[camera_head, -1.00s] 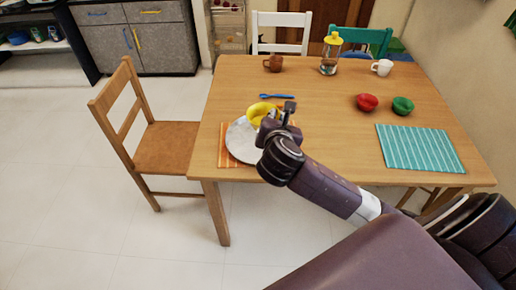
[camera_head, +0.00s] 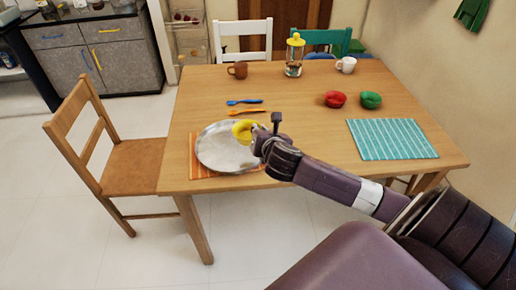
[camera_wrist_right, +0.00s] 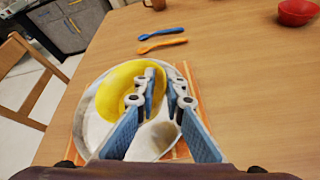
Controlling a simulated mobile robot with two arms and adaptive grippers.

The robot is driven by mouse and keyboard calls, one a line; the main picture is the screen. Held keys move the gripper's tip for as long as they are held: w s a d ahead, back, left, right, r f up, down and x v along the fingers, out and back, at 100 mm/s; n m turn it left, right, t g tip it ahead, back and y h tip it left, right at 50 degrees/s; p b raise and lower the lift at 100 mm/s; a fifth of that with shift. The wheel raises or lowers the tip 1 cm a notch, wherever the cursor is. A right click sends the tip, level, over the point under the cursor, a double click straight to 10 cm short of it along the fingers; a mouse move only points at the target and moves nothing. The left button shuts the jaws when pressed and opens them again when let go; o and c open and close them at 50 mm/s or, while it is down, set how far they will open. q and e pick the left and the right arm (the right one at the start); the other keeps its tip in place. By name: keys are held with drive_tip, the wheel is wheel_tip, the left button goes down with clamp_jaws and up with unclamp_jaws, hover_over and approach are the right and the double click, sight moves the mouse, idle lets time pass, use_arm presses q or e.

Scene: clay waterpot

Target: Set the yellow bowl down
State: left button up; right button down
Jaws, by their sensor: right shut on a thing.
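The yellow bowl (camera_head: 241,128) is over the upper right part of the round grey plate (camera_head: 212,160) in the head view. My right gripper (camera_head: 258,140) is shut on the bowl's near right rim. In the right wrist view the bowl (camera_wrist_right: 115,82) looks tilted and lies left of the fingers, with one finger of the gripper (camera_wrist_right: 167,85) overlapping its rim. The plate (camera_wrist_right: 88,125) shows beneath it. I cannot tell whether the bowl touches the plate. My left gripper is not in view.
The plate lies on an orange striped mat (camera_head: 197,170). A blue utensil (camera_head: 245,102) and an orange utensil (camera_head: 247,111) lie behind it. Red (camera_head: 335,99) and green (camera_head: 371,100) bowls and a teal striped mat (camera_head: 392,139) are right. A wooden chair (camera_head: 120,160) stands left.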

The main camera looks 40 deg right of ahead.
wheel_tip(320, 180, down, 8)
drive_tip(key=shift+r+b, duration=0.25)
drive_tip(key=shift+b, duration=0.2)
drive_tip(key=c, duration=2.3)
unclamp_jaws()
drive_tip(key=shift+o, duration=0.2)
drive_tip(key=v, duration=1.2)
drive_tip(key=shift+a+p, duration=0.1)
drive_tip(key=shift+p, duration=0.25)
